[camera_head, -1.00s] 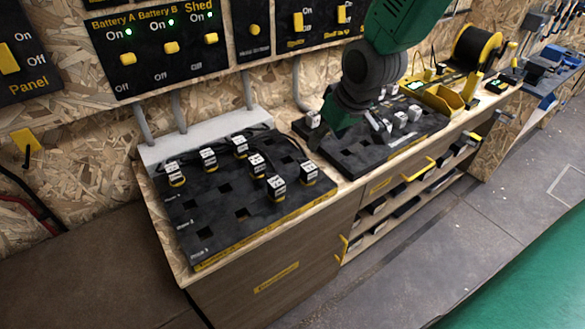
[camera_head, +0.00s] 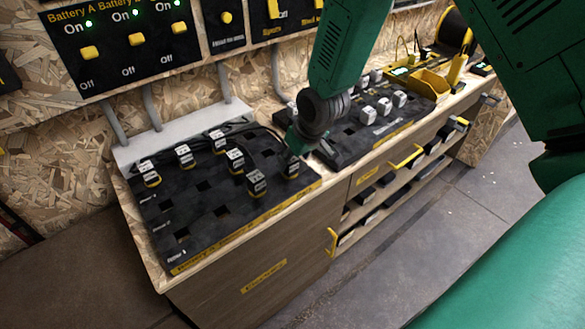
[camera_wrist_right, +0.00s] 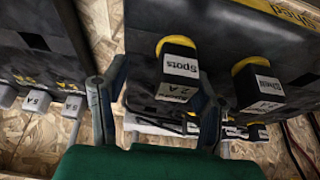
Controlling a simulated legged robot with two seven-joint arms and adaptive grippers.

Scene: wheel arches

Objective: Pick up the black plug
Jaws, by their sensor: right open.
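Several black plugs with white labels and yellow bases stand on the black left board (camera_head: 222,212) in the head view. My right gripper (camera_head: 294,146) is at that board's right end, close above the rightmost plug (camera_head: 291,170). In the wrist view, the open fingers of my right gripper (camera_wrist_right: 157,100) are on either side of a black plug labelled "Spots" and "2A" (camera_wrist_right: 178,68). Whether they touch it is unclear. Another black plug (camera_wrist_right: 258,86) stands just right of the fingers. My left gripper is not in view.
A second black board (camera_head: 345,145) with several pale plugs (camera_head: 383,106) lies to the right. A yellow bin (camera_head: 431,86) stands beyond it. Switch panels (camera_head: 128,42) hang on the wall behind. Loose black cables run along the left board's back.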

